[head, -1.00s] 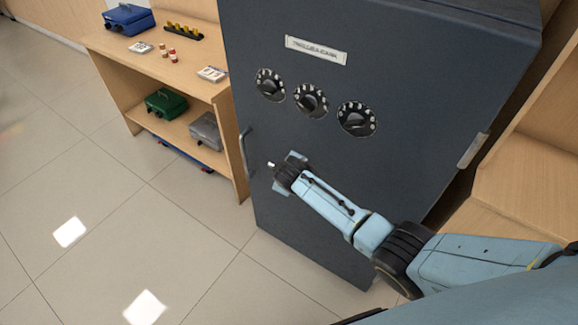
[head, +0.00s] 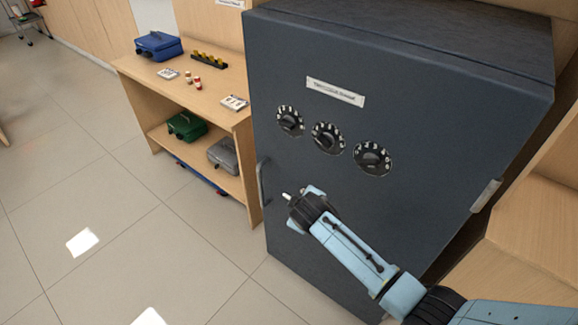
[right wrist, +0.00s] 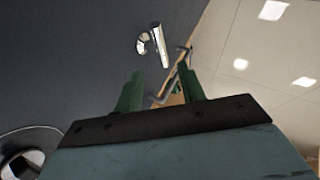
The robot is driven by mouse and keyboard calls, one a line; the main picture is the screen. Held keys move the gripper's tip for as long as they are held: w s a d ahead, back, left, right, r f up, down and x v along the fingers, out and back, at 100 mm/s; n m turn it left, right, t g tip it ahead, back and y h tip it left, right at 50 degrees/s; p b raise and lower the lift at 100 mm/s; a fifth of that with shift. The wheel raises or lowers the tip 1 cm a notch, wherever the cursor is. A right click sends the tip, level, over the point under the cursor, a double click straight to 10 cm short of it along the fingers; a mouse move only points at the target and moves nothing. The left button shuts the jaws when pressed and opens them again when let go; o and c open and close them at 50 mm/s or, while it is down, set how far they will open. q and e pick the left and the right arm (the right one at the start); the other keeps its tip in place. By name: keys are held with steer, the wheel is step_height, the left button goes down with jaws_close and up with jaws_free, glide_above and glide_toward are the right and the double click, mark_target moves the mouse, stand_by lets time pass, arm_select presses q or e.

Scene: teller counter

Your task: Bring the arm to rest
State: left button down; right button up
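My right gripper (head: 300,196) is in front of the dark grey safe's door (head: 340,80), below the dials and to the right of the door handle (head: 262,182). In the right wrist view its two green fingers (right wrist: 162,84) stand apart with nothing between them. The metal handle (right wrist: 158,45) shows beyond the fingertips, clear of them. My left gripper is in neither view.
Three dials (head: 328,138) and a label (head: 335,92) are on the closed safe door. A wooden shelf unit (head: 138,85) with a blue box (head: 160,46), a green box (head: 187,125) and a grey box (head: 224,155) stands left. Floor at lower left is clear.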

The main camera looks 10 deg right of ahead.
steer(key=s+d+f+m+g+y, duration=0.1)
steer(key=s+d+f+m+g, duration=0.25)
steer(key=s+f, duration=1.9)
steer(key=s+d+f+m+g, duration=0.1)
steer(key=s+f, duration=0.2)
steer(key=s, duration=0.6)
steer(key=s+d+f+m+g, duration=0.1)
steer(key=s+d+f, duration=0.1)
steer(key=s, duration=0.7)
steer(key=s+d+f+m+g, duration=0.1)
steer(key=s+f, duration=0.4)
steer(key=s, duration=0.4)
steer(key=shift+s+d+y, duration=0.2)
steer(key=shift+s+y, duration=0.15)
steer(key=shift+y, duration=0.05)
steer(key=shift+w+g, duration=0.15)
steer(key=shift+g, duration=0.1)
steer(key=shift+c, duration=0.4)
